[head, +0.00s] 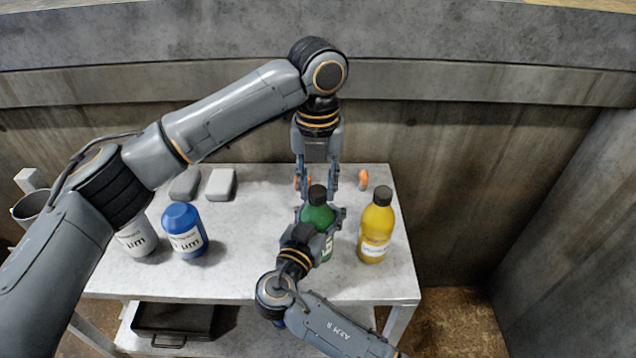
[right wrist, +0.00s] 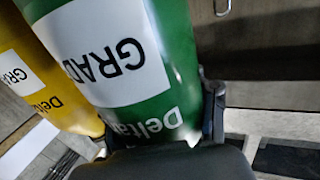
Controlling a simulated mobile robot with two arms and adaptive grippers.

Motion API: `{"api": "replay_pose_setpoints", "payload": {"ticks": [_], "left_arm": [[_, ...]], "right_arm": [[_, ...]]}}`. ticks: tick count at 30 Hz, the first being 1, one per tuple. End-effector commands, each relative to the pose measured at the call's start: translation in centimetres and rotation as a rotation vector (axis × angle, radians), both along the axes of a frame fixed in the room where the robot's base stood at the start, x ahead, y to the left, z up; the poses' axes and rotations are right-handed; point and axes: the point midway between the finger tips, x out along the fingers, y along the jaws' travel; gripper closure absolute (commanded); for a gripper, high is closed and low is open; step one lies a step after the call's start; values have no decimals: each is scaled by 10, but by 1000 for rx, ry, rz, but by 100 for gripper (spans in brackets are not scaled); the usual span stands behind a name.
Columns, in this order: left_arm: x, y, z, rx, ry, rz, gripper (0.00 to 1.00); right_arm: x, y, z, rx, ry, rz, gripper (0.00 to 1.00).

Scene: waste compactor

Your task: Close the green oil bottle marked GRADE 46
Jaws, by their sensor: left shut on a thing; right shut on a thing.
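The green oil bottle (head: 318,217) stands upright near the front right of the table. Its white label, partly reading GRADE, fills much of the right wrist view (right wrist: 120,60); the grade number is not readable. A black cap (head: 317,194) is at the bottle's top; whether it is fully seated I cannot tell. My left gripper (head: 318,187) comes down from above and is shut on the cap. My right gripper (head: 322,214) reaches in from the front and is shut around the green bottle's body, hiding part of it.
A yellow bottle (head: 376,228) with a black cap stands close on the right. A blue bottle (head: 184,230) and a white bottle (head: 137,238) stand left. Two grey blocks (head: 220,184) and an orange piece (head: 363,179) lie at the back. A concrete wall rises behind the table (head: 255,275).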

Motion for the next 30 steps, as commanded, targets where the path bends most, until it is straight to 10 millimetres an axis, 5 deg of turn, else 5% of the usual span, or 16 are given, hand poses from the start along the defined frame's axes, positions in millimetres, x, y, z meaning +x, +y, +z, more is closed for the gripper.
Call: {"api": "replay_pose_setpoints", "payload": {"ticks": [12, 24, 25, 27, 30], "left_arm": [[1, 1, 0, 0, -2, -773, 80], [1, 2, 0, -1, -3, -852, 80], [1, 2, 0, -1, -3, -852, 64], [1, 2, 0, -1, -3, -852, 50], [1, 1, 0, -1, -2, -851, 45]], "right_arm": [[0, 0, 0, 0, 0, 0, 100], [0, 0, 0, 0, 0, 0, 100], [0, 0, 0, 0, 0, 0, 100], [0, 0, 0, 0, 0, 0, 100], [0, 0, 0, 0, 0, 0, 100]]}}
